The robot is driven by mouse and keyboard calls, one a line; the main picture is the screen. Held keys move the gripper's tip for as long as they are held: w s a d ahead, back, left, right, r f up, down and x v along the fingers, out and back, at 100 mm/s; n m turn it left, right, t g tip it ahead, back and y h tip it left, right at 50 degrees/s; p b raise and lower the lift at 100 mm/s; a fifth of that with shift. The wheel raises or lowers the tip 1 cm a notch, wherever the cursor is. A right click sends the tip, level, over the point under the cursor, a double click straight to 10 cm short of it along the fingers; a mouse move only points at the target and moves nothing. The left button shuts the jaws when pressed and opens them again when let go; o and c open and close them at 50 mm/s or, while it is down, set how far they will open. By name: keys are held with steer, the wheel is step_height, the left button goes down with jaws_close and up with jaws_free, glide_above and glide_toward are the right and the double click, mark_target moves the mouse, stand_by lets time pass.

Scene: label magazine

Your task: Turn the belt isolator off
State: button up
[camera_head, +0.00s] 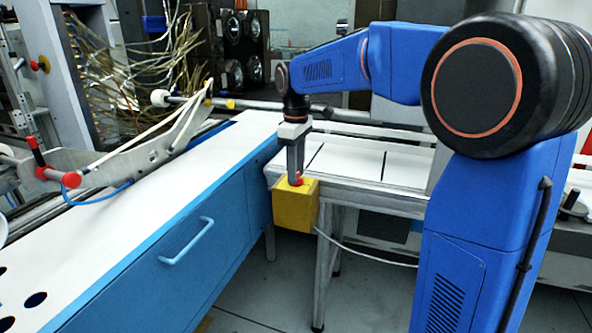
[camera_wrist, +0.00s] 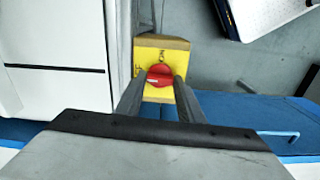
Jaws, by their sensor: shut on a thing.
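The belt isolator is a yellow box (camera_head: 296,208) at the near left corner of the white-topped table, with a red knob (camera_head: 296,180) on top. The box also shows in the wrist view (camera_wrist: 150,44), with dark lettering on its yellow face. There the red knob (camera_wrist: 159,77) sits between the two fingers of my gripper (camera_wrist: 160,84). My gripper points down from above and is shut on the knob. A pale line shows on the knob. The fingers hide part of the knob and the lower face.
A white-topped blue cabinet (camera_head: 185,172) with a handle runs along the left. The white table (camera_head: 365,165) extends right behind the box. A grey cable (camera_head: 355,250) trails from the box. A metal arm with a red lever (camera_head: 45,165) stands at far left.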

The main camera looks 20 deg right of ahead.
steer(key=shift+n, duration=0.5)
steer(key=o, duration=1.1)
steer(key=shift+c, duration=0.2)
steer(key=shift+r, duration=0.15)
step_height(320, 180, up, 17)
steer(key=shift+r, duration=0.1)
steer(key=s+d+f+m+t, duration=0.2)
steer(key=s+f+m, duration=0.3)
steer(key=s+f, duration=0.8)
steer(key=s+d+f+m+t, duration=0.2)
steer(key=s+d+f+m, duration=0.3)
steer(key=s+f, duration=0.8)
steer(key=s+m, duration=0.1)
steer(key=s, duration=0.6)
steer(key=shift+s+d+t, duration=0.2)
steer(key=shift+t, duration=0.2)
